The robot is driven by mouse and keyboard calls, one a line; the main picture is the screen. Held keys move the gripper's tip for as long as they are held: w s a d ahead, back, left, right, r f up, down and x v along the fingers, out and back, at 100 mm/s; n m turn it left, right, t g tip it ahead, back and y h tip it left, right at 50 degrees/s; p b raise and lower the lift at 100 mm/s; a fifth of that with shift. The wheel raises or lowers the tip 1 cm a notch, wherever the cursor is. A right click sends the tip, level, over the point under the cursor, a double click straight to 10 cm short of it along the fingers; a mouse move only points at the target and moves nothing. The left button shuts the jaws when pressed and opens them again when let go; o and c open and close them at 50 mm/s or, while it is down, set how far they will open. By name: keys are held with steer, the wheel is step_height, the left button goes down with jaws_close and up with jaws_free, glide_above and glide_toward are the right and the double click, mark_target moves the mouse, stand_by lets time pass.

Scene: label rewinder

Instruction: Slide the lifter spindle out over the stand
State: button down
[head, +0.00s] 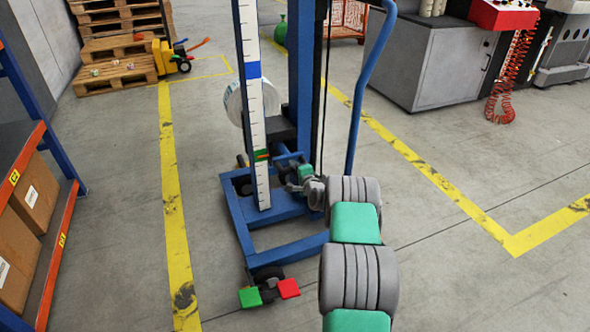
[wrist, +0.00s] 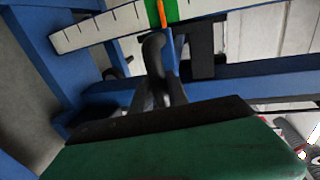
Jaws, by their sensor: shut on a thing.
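The lifter (head: 299,80) stands upright mid-view, with a blue mast, a blue wheeled base and a white scale strip (head: 253,110). A green band with an orange pointer (head: 261,155) sits low on the strip; it also shows in the wrist view (wrist: 162,12). A white roll (head: 235,104) is partly hidden behind the strip, and I cannot make out the spindle there. My gripper (head: 292,186) is at the carriage, low beside the mast. In the wrist view its dark fingers (wrist: 155,70) are shut on a slim blue part (wrist: 170,50) of the lifter.
Green and red pedals (head: 270,292) sit at the base's front. A shelf with cardboard boxes (head: 36,193) stands at left, pallets (head: 115,65) at back left. A grey cabinet (head: 430,65) is at back right. The floor right of the lifter is clear. I cannot see the stand clearly.

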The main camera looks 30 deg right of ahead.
steer(key=c, duration=1.3)
jaws_free()
steer(key=shift+w+a+r, duration=0.1)
steer(key=shift+w+r, duration=0.05)
steer(key=shift+w, duration=0.05)
steer(key=shift+s, duration=0.15)
steer(key=d+p+v, duration=0.1)
steer(key=p+v, duration=0.2)
steer(key=v, duration=0.4)
steer(key=shift+s+a, duration=0.25)
steer(key=shift+a, duration=0.25)
